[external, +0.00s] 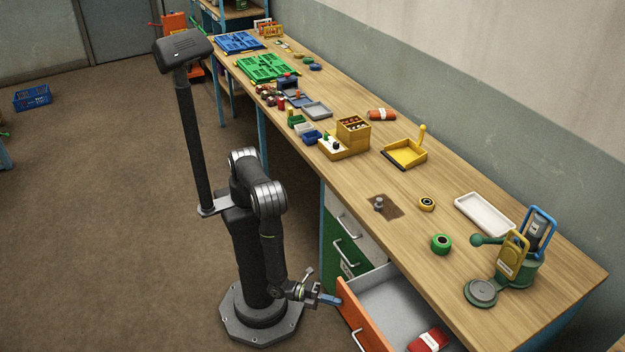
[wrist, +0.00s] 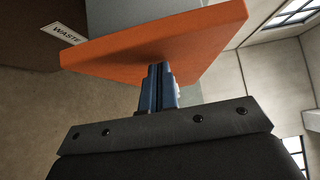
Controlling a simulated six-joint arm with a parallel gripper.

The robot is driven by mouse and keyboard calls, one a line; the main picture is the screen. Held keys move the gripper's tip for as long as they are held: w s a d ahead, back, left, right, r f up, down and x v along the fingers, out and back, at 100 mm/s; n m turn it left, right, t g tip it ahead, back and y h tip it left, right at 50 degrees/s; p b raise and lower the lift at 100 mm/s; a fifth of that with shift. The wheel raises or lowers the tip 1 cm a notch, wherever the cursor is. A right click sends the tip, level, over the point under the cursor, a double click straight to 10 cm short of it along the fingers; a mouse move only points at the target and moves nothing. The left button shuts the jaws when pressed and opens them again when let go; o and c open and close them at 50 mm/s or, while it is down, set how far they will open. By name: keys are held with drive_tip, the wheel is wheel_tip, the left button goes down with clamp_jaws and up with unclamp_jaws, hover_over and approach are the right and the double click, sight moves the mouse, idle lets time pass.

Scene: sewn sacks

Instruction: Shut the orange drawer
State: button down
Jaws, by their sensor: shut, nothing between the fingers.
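The orange drawer (external: 362,322) stands pulled out from under the bench at the lower middle of the external view. Its grey inside (external: 385,297) shows, with a red sack with a white label (external: 430,339) lying in it. My gripper (external: 331,299) is shut and empty, its blue fingers at the outer face of the drawer front, near its upper left end. In the wrist view the orange front (wrist: 150,45) spans the top, and my shut fingers (wrist: 157,75) point at it. I cannot tell whether they touch. The drawer's handle (external: 357,340) shows in the external view.
A green drawer (external: 340,245) and a grey one (external: 345,220) are shut left of the open drawer. The floor before the drawers is clear.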

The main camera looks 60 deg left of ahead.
drive_tip(key=w, duration=2.2)
drive_tip(key=shift+w, duration=0.85)
drive_tip(key=shift+w+r, duration=0.1)
drive_tip(key=shift+r, duration=0.05)
drive_tip(key=shift+s, duration=0.35)
drive_tip(key=s, duration=0.5)
drive_tip(key=shift+a+f, duration=0.2)
drive_tip(key=shift+a, duration=0.1)
drive_tip(key=v, duration=0.9)
drive_tip(key=shift+w, duration=0.1)
